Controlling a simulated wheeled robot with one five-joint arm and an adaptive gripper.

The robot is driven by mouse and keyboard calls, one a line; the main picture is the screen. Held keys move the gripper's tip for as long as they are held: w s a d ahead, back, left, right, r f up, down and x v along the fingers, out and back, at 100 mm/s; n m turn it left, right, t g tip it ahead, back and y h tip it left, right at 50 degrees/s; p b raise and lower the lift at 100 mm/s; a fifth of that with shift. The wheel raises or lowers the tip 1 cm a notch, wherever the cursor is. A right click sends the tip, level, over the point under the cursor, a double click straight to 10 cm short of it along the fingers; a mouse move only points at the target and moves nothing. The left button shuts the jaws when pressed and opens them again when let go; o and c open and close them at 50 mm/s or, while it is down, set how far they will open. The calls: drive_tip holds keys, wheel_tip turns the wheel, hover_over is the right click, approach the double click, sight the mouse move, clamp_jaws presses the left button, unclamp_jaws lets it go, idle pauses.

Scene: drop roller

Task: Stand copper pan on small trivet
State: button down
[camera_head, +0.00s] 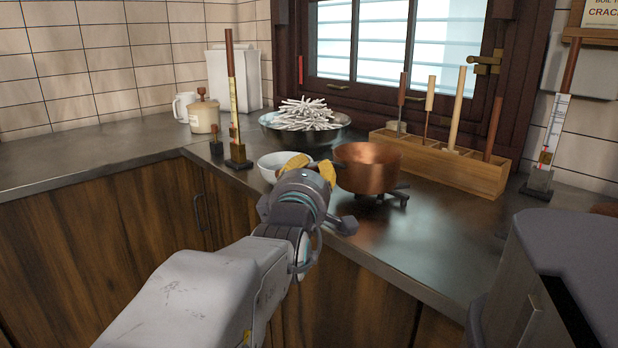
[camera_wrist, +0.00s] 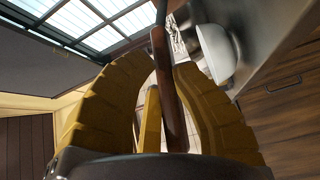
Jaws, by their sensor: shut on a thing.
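The copper pan (camera_head: 370,170) is upright at the counter's front part, right of my gripper. A small dark trivet (camera_head: 398,194) shows under it, with its feet sticking out below and to the right. I cannot tell whether the pan's base touches the trivet. My gripper (camera_head: 313,168) is at the pan's left, its yellow fingers shut on the handle side. In the wrist view, a brown strip, seemingly the pan's handle (camera_wrist: 168,95), runs between the fingers (camera_wrist: 160,68). The grip point is partly hidden.
A white bowl (camera_head: 270,167) stands just left of my gripper. A dark bowl of white sticks (camera_head: 325,138) is behind. A wooden rack (camera_head: 480,175) with tall rods stands behind right. The counter right of the pan (camera_head: 455,235) is clear.

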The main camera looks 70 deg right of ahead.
drive_tip(key=shift+f, duration=0.25)
drive_tip(key=c, duration=1.5)
unclamp_jaws()
drive_tip(key=shift+f, duration=0.15)
drive_tip(key=shift+c, duration=0.2)
drive_tip(key=o, duration=0.4)
drive_tip(key=shift+c, duration=0.2)
drive_tip(key=s+a+p, duration=0.1)
drive_tip(key=a, duration=1.1)
drive_tip(key=shift+f, duration=0.15)
